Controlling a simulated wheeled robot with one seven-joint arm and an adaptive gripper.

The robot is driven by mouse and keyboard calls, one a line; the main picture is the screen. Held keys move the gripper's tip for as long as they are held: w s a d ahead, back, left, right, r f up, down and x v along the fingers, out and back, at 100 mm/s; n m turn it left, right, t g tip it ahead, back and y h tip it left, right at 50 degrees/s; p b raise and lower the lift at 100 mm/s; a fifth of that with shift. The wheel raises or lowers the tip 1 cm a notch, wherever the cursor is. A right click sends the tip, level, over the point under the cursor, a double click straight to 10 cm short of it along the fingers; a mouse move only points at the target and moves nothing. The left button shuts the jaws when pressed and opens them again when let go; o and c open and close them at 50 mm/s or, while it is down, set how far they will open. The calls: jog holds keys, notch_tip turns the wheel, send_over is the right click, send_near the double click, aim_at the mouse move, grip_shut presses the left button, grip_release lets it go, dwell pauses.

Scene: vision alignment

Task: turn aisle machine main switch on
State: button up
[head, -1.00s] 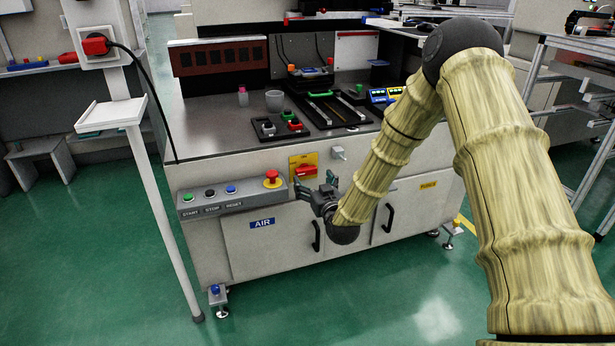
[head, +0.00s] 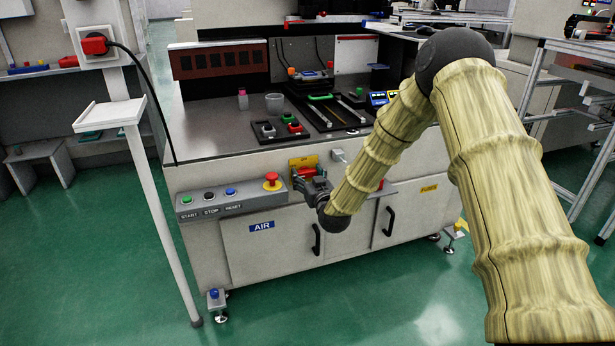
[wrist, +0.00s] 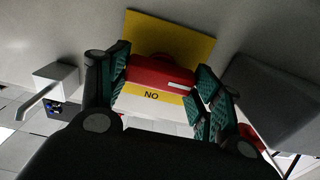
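The main switch is a red rotary handle (wrist: 158,73) on a yellow plate (wrist: 190,37) on the front of the machine. In the wrist view a yellow label on it reads "NO", apparently ON upside down. My gripper (wrist: 160,88) has its green-padded fingers spread, one on each side of the red handle. The pads are very near the handle; I cannot tell whether they touch it. In the head view my gripper (head: 308,173) is right in front of the yellow plate (head: 303,162) and hides much of the switch.
A button panel (head: 232,197) with a red emergency stop (head: 272,181) is to the left of the switch. A small grey box (head: 339,156) sticks out to its right, also visible in the wrist view (wrist: 55,75). Cabinet doors with black handles (head: 316,241) are below.

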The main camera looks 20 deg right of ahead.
jog(key=shift+c, duration=1)
jog(key=m+p, duration=0.1)
jog(key=m, duration=0.2)
jog(key=shift+d+r+m+p, duration=0.1)
jog(key=shift+m+p, duration=0.3)
jog(key=m+p, duration=0.1)
jog(key=m, duration=0.4)
jog(key=shift+d, duration=0.1)
jog(key=m, duration=0.5)
jog(key=shift+f+b, duration=0.2)
jog(key=shift+b, duration=0.15)
jog(key=shift+m+b, duration=0.65)
jog(key=shift+m, duration=1.45)
